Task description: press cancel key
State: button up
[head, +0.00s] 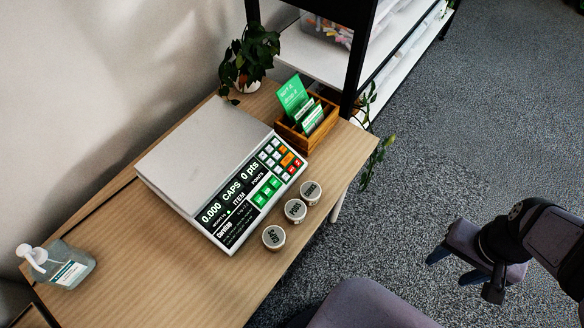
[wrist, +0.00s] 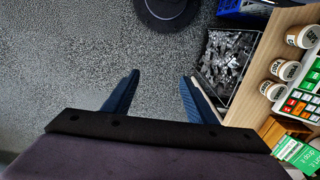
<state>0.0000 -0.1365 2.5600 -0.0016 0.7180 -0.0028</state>
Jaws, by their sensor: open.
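A white scale (head: 205,150) with a flat grey plate stands on the wooden table. Its front panel has a display reading 0.000 CAPS 0 pts and a keypad (head: 273,165) of white, green, orange and red keys. Red keys (head: 296,165) sit at the keypad's right end; the labels are too small to read, so I cannot tell which is cancel. The keypad also shows at the right edge of the wrist view (wrist: 297,96). My gripper (head: 452,267) is open and empty, over the grey floor to the right of the table, apart from the scale. Its two blue fingers (wrist: 159,80) show in the wrist view.
Several lidded jars (head: 295,210) stand along the scale's front. A wooden card box (head: 307,125) with green cards and a potted plant (head: 249,60) are behind. A pump bottle (head: 62,267) is at left. A dark bin (wrist: 224,66) of crumpled grey pieces is beside the table.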

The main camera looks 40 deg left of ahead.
jog(key=shift+c, duration=0.7)
grip_shut()
dwell(1.1)
